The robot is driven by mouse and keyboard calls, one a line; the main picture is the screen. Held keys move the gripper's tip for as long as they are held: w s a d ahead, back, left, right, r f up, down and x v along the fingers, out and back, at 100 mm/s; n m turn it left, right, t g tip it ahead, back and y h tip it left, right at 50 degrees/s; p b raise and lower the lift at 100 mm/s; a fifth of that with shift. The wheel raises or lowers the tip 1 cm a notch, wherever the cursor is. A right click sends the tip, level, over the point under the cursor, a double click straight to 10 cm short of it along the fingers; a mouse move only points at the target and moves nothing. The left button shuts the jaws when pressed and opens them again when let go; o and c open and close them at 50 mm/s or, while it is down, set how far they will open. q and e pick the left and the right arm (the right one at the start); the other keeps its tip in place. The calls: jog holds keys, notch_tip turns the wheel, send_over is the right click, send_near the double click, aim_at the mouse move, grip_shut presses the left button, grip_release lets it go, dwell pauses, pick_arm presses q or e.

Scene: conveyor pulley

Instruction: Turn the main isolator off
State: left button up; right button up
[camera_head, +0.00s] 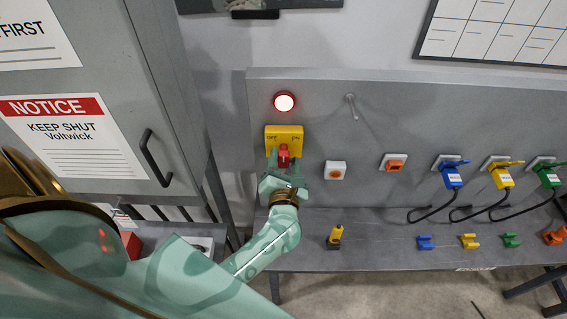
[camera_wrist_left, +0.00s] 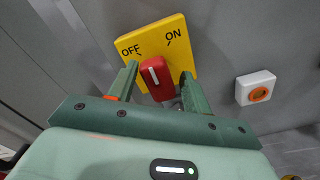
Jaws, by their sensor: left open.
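The main isolator is a yellow plate (camera_head: 296,134) on the grey panel, marked OFF at its left and ON at its right; it also shows in the left wrist view (camera_wrist_left: 188,55). Its red handle (camera_wrist_left: 157,78) has a white line that points roughly between the two marks. In the head view the red handle (camera_head: 284,155) stands near upright. My left gripper (camera_wrist_left: 159,84) is open, with one finger on each side of the handle; I cannot tell whether they touch it. My left gripper also shows in the head view (camera_head: 284,163). My right gripper is out of view.
A round red lamp (camera_head: 284,102) glows above the isolator. A white box with an orange button (camera_head: 335,170) sits to its right, then several sockets with coloured plugs and cables. A yellow-and-black object (camera_head: 335,236) stands on the ledge. A grey cabinet (camera_head: 100,100) is at left.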

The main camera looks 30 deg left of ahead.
pick_arm(q)
jog(key=shift+x, duration=1.25)
jog(key=shift+c, duration=0.3)
jog(key=c, duration=0.9)
jog(key=n, duration=0.7)
jog(key=shift+s+a, duration=0.1)
jog(key=n, duration=0.8)
jog(key=shift+a, duration=0.1)
jog(key=o, duration=2.1)
